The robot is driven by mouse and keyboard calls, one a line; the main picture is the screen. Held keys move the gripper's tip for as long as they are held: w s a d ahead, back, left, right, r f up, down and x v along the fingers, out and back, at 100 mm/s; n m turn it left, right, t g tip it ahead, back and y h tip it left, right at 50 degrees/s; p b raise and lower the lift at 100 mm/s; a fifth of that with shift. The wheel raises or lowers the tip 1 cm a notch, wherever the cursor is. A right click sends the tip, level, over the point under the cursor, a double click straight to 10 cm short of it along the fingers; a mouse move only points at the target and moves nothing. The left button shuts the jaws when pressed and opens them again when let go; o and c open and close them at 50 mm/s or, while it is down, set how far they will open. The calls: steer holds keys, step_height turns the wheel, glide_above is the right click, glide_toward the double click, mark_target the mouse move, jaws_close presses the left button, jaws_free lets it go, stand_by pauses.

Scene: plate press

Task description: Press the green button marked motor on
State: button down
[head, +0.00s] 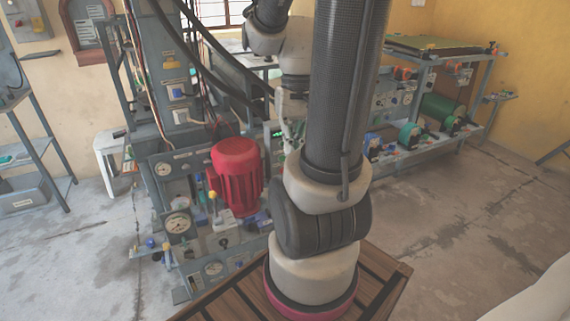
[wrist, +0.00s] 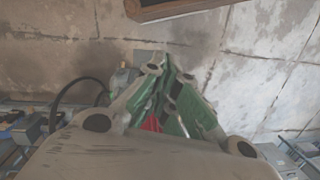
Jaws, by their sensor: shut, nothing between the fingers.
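The press (head: 150,90) is a tall grey frame with a large red motor (head: 237,178) on its lower part. Small knobs, gauges and switches sit around the motor. I cannot make out which small part is the green button marked motor on. My gripper (head: 287,138) hangs beyond the motor and to its right in the head view, partly beside my own arm.
A bench (head: 415,110) with green rollers and several controls stands at the back right. A wooden-topped surface (head: 385,280) lies at the front under my arm. A grey shelf (head: 40,140) stands at the left. Floor is clear at the right.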

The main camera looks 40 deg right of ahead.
mark_target(282, 159)
steer(key=w+f+m+t+y, duration=0.3)
steer(key=f+m+y, duration=0.2)
steer(key=f+m, duration=0.4)
steer(key=w+f+m+t+y, duration=0.35)
steer(key=f+m+y, duration=0.3)
steer(key=f, duration=0.45)
steer(key=w+d+f+m+t+h, duration=0.65)
steer(key=f+m+t, duration=0.25)
steer(key=f+m, duration=0.15)
steer(key=w+d+f+m+t+h, duration=0.2)
steer(key=w+d+f+m+h, duration=0.2)
steer(key=d+f+m+h, duration=0.15)
steer(key=w+d+r+m+h, duration=0.2)
steer(key=d+h, duration=0.4)
steer(key=d, duration=0.6)
steer(key=shift+r+t+h, duration=0.3)
steer(key=shift+t+h, duration=0.05)
steer(key=shift+m, duration=0.25)
steer(key=x, duration=1.4)
